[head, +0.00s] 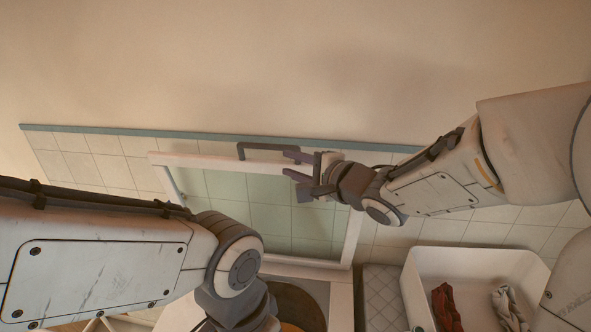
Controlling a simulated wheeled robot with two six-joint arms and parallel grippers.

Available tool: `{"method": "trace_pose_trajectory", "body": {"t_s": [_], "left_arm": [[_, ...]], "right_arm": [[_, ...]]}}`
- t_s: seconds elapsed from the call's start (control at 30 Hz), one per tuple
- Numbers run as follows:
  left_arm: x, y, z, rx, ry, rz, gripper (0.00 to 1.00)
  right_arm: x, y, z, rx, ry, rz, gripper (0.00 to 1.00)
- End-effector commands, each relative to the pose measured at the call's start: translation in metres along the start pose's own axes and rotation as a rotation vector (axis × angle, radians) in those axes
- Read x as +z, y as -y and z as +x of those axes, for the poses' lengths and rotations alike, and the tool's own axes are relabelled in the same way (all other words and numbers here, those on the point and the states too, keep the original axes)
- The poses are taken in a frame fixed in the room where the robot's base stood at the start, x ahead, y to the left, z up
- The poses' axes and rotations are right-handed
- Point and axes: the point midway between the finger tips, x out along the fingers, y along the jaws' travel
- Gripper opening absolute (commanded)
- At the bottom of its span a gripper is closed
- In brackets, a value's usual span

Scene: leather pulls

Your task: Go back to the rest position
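My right gripper (291,165) reaches in from the right. Its two purple-grey fingers point left and stand apart, with nothing seen between them. It is close to the right end of a dark bar handle (268,147) at the top of a white-framed glass panel (225,163). The upper fingertip shows just right of the handle's end; I cannot tell whether they touch. My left arm comes in from the left and bends down at the bottom edge. Its gripper is out of the picture.
A white bin (470,256) at lower right holds a red cloth (446,306) and a grey patterned cloth (508,306). A brown round thing (302,304) lies partly hidden behind my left wrist. The tiled wall (100,165) has a teal trim (120,131), with bare plaster above.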

Motion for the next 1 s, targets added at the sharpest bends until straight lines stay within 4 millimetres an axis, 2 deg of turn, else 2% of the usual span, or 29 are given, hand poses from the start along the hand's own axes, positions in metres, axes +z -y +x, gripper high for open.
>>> {"method": "trace_pose_trajectory", "body": {"t_s": [0.13, 0.43, 0.57, 0.67, 0.77, 0.87, 1.0], "left_arm": [[0.0, 0.0, 0.001, 0.0, 0.0, 0.0, 0.5], [0.0, 0.0, 0.001, 0.0, 0.0, 0.0, 0.5], [0.001, 0.001, 0.011, 0.0, 0.0, 0.0, 0.5], [0.001, 0.002, 0.027, 0.0, 0.0, 0.0, 0.5], [0.003, 0.003, 0.047, 0.0, 0.0, -0.001, 0.5], [0.004, 0.005, 0.067, 0.0, 0.0, -0.002, 0.5], [0.005, 0.007, 0.093, 0.0, 0.0, -0.003, 0.5]], "right_arm": [[0.0, 0.0, -0.009, 0.0, -0.001, -0.001, 0.32], [0.0, -0.001, -0.009, 0.002, -0.001, -0.002, 0.32], [-0.003, -0.016, -0.007, 0.029, -0.029, -0.063, 0.32], [-0.008, -0.045, -0.007, 0.1, -0.084, -0.198, 0.32], [-0.014, -0.088, -0.011, 0.227, -0.137, -0.389, 0.32], [-0.016, -0.136, -0.022, 0.389, -0.144, -0.589, 0.32], [-0.011, -0.205, -0.047, 0.636, -0.054, -0.853, 0.32]]}}
